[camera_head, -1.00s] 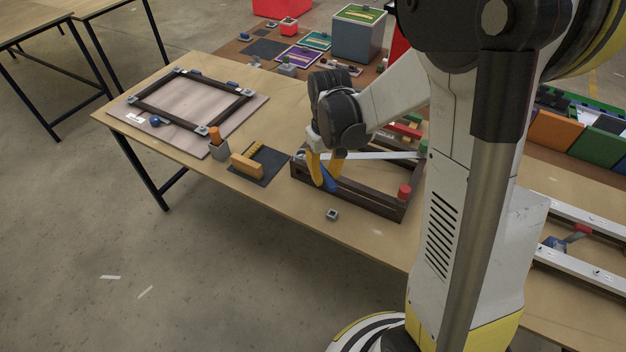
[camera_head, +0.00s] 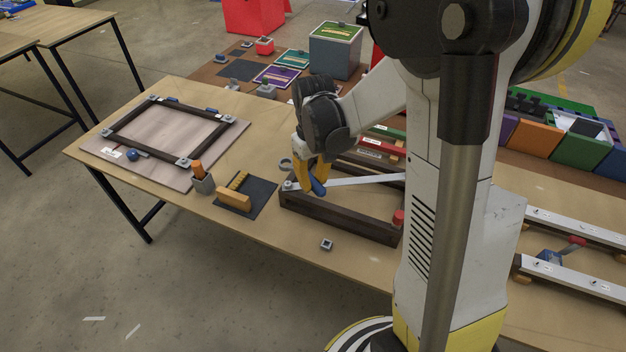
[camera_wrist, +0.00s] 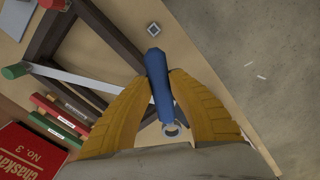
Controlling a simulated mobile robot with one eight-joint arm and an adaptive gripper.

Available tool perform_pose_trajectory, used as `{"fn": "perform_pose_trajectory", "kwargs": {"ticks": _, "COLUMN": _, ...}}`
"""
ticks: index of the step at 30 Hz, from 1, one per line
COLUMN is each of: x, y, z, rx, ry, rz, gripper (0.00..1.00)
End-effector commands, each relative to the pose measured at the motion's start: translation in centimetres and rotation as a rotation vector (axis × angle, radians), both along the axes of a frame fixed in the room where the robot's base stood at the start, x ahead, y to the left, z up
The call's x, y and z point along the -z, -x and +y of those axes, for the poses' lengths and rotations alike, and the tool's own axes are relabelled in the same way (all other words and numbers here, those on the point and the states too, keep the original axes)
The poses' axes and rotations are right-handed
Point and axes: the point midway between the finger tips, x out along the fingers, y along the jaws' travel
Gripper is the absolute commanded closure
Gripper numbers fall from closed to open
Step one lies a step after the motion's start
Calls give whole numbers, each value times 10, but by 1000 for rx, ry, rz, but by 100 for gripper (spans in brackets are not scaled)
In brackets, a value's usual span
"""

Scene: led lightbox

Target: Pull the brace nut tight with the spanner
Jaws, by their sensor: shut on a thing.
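My gripper (camera_head: 312,186) is shut on the blue-handled spanner (camera_head: 318,187), near the left corner of the dark wooden frame (camera_head: 340,216). In the wrist view the spanner's blue handle (camera_wrist: 158,80) lies between the yellow fingers (camera_wrist: 160,100). Its grey ring end (camera_wrist: 171,129) points back towards the wrist. The pale brace (camera_head: 360,181) runs across the frame. A small grey piece, apparently the brace nut (camera_head: 288,185), sits at the frame's left corner. The ring appears behind it in the head view; I cannot tell its height.
A loose square nut (camera_head: 326,244) lies on the table in front of the frame. A red knob (camera_head: 398,217) stands at the frame's right corner.

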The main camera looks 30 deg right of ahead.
Motion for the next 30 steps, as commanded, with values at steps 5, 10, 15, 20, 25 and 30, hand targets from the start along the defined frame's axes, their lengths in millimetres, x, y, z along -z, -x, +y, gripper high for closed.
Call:
{"fn": "perform_pose_trajectory", "kwargs": {"ticks": 5, "x": 19, "y": 0, "z": 0, "rx": 0, "ry": 0, "rz": 0, "gripper": 100}}
{"fn": "perform_pose_trajectory", "kwargs": {"ticks": 10, "x": 39, "y": 0, "z": 0, "rx": 0, "ry": 0, "rz": 0, "gripper": 100}}
{"fn": "perform_pose_trajectory", "kwargs": {"ticks": 15, "x": 55, "y": 0, "z": 0, "rx": 0, "ry": 0, "rz": 0, "gripper": 100}}
{"fn": "perform_pose_trajectory", "kwargs": {"ticks": 20, "x": 64, "y": 0, "z": 0, "rx": 0, "ry": 0, "rz": 0, "gripper": 100}}
{"fn": "perform_pose_trajectory", "kwargs": {"ticks": 25, "x": 65, "y": 0, "z": 0, "rx": 0, "ry": 0, "rz": 0, "gripper": 100}}
{"fn": "perform_pose_trajectory", "kwargs": {"ticks": 30, "x": 64, "y": 0, "z": 0, "rx": 0, "ry": 0, "rz": 0, "gripper": 100}}
